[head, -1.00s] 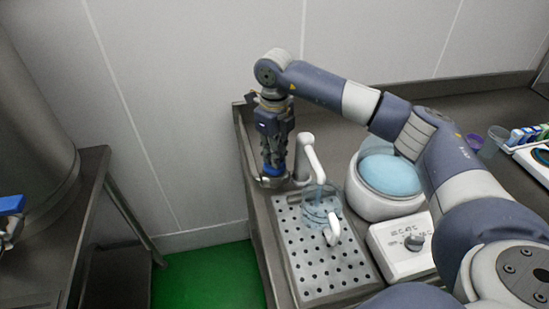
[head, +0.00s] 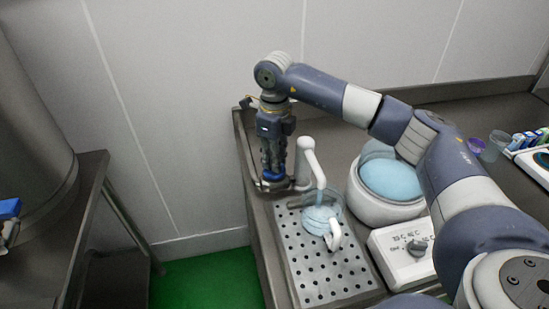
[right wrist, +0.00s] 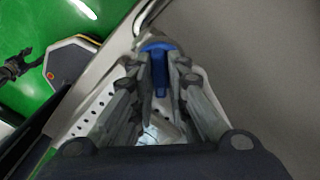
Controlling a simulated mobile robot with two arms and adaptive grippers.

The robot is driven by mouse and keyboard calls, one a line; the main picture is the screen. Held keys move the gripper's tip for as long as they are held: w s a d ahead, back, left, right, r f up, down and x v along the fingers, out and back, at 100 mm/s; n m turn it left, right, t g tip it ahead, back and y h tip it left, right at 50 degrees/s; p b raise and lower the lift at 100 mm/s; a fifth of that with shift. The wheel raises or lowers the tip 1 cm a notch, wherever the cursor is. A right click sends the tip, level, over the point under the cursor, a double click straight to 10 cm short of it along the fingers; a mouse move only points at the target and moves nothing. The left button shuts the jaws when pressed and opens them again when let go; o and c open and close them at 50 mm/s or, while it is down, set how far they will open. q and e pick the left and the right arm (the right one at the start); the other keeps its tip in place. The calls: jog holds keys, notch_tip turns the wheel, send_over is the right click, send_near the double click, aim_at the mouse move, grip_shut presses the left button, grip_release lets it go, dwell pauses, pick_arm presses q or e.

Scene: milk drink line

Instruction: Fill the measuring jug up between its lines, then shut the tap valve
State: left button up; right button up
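The clear measuring jug (head: 316,220), with a white handle, stands upright on the perforated drip tray (head: 312,285), under the spout of the white tap (head: 309,160). Pale bluish liquid shows inside it; its lines are too small to read. My right gripper (head: 272,172) points down behind and left of the spout, at the tap valve. In the right wrist view the blue valve handle (right wrist: 160,75) lies between its fingers (right wrist: 160,88), which look shut on it. My left gripper is out of the head view; a small dark shape at the wrist view's left edge may be it.
A white pot (head: 385,205) with pale blue contents and a white control box (head: 402,258) with a dial stand right of the tray. Cups and small cartons are at the far right. A steel tank (head: 35,130) stands on another table at left, across a green-floored gap.

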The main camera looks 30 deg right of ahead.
jog(key=shift+o, duration=0.5)
jog(key=shift+r, duration=0.1)
notch_tip(320, 180, up, 12)
dwell(0.5)
